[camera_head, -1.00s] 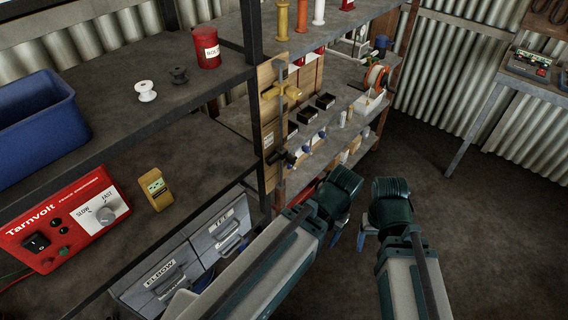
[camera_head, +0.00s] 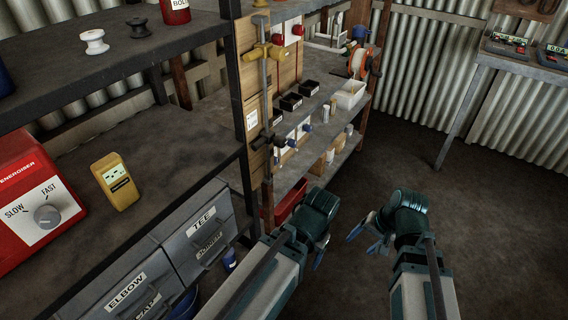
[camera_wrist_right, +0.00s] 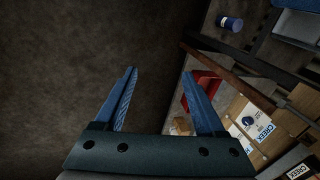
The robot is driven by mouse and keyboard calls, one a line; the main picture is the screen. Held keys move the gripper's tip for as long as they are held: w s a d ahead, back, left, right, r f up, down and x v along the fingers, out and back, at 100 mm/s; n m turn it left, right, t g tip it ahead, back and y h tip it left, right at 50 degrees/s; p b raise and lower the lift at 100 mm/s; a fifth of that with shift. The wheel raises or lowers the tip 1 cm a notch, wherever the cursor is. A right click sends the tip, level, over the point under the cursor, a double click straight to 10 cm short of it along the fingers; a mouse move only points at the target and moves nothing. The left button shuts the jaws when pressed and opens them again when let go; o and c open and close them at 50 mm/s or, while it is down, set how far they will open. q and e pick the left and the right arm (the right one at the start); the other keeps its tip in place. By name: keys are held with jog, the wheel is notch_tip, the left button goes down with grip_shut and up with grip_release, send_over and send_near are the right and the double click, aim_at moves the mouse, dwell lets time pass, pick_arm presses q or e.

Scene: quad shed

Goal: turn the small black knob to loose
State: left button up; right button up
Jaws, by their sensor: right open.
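A small black knob (camera_head: 262,141) shows low on a grey upright rod in front of a wooden board at the shelf's end. A yellow fitting (camera_head: 262,51) sits higher on the same rod. My right gripper (camera_head: 366,236) is open and empty, below and right of the knob, over the floor. In the right wrist view its blue fingers (camera_wrist_right: 160,88) are apart with nothing between them. My left gripper (camera_head: 320,252) hangs below and right of the knob, apart from it; its jaws are mostly hidden by its wrist.
Shelves hold black bins (camera_head: 291,101), a white tray (camera_head: 350,95) and an orange reel (camera_head: 358,64). A red bin (camera_head: 287,203) stands low near my left arm. A yellow meter (camera_head: 115,181) and a red energiser (camera_head: 38,205) sit at left. Floor at right is clear.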

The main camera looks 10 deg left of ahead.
jog(key=w+a+m+t+y+b, duration=0.1)
jog(key=w+a+m+y, duration=0.2)
jog(key=a+m+y, duration=0.15)
jog(key=m+t+y, duration=0.5)
jog(key=m+y, duration=0.4)
jog(key=m, duration=0.4)
send_near(284, 144)
jog(key=x, duration=0.9)
jog(key=shift+w+a, duration=0.15)
jog(key=shift+a, duration=0.05)
grip_shut()
